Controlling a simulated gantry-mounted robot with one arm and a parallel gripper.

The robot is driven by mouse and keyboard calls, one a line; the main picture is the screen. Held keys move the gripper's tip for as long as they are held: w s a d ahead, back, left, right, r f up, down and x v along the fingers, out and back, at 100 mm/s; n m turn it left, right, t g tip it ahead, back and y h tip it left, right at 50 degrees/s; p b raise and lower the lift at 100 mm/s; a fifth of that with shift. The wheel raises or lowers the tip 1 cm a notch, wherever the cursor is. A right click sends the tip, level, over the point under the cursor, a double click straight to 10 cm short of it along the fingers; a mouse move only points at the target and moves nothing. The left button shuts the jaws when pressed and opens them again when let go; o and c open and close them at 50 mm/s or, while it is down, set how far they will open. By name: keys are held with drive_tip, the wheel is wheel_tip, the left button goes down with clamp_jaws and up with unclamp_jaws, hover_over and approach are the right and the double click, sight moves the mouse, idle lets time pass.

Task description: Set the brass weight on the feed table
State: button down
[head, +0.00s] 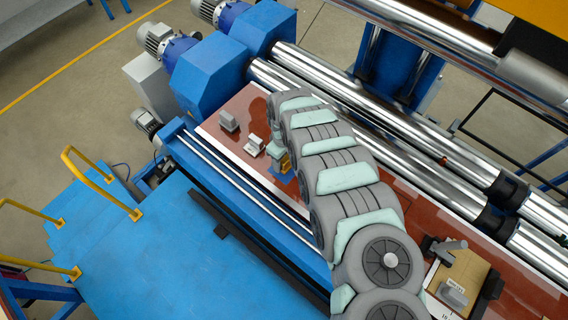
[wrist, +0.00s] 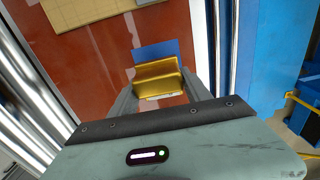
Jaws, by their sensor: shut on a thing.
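The brass weight (wrist: 158,78) is a small gold block between the two fingers of my gripper (wrist: 160,90) in the wrist view. My gripper is shut on it. In the head view my gripper (head: 277,150) points down over the feed table, and the brass weight (head: 285,163) shows partly below it. The feed table (head: 413,200) is the long red-brown surface; it fills much of the wrist view (wrist: 95,80). A blue patch (wrist: 154,50) lies on the table just behind the weight. I cannot tell whether the weight touches the table.
Two small grey blocks (head: 228,121) (head: 254,146) stand on the table left of my gripper. A tan board (head: 470,268) with grey items lies at the lower right. Shiny rollers (head: 400,130) run along the table's far side. A blue platform (head: 150,240) with yellow rails is in front.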

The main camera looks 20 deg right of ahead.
wheel_tip(320, 180, down, 2)
drive_tip(key=shift+a+f, duration=0.15)
drive_tip(key=shift+f, duration=0.75)
drive_tip(key=shift+f, duration=0.1)
drive_tip(key=shift+c, duration=2.4)
unclamp_jaws()
wheel_tip(320, 180, up, 12)
drive_tip(key=shift+r, duration=0.1)
